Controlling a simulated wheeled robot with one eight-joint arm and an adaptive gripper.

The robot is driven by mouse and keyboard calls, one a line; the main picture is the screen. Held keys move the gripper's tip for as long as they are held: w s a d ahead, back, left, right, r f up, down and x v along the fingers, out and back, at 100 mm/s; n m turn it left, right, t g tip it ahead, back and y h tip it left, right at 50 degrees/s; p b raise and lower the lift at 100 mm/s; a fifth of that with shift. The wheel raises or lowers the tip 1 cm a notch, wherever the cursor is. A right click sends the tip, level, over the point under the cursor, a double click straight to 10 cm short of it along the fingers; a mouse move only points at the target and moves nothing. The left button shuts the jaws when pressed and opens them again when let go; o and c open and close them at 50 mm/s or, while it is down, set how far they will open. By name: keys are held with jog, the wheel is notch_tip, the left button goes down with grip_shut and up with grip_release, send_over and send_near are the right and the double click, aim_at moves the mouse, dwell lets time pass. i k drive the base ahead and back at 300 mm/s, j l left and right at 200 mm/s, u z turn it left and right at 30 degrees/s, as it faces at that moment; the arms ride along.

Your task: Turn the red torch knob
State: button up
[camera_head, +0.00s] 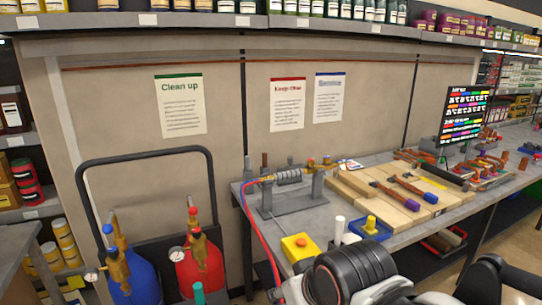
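A brass torch fitting (320,163) with small red and blue parts lies at the back of the workbench, by a grey clamp stand with a coil (289,177). Its red knob is too small to make out clearly. A red gas cylinder (200,272) stands at the lower left, with brass valves and red knobs (195,233) on top. A blue gas cylinder (130,275) with a blue knob stands left of it. My arm shows at the bottom centre as a black ribbed and white link. I cannot see my gripper's fingers.
The workbench (400,238) holds wooden boards with tools (407,188), a yellow box with a red button (300,247) and a blue tray (371,233). Red and blue hoses (257,228) hang over its left edge. A black cart frame (82,195) surrounds the cylinders.

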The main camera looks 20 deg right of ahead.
aim_at(311, 163)
jog(key=i+l, duration=0.95)
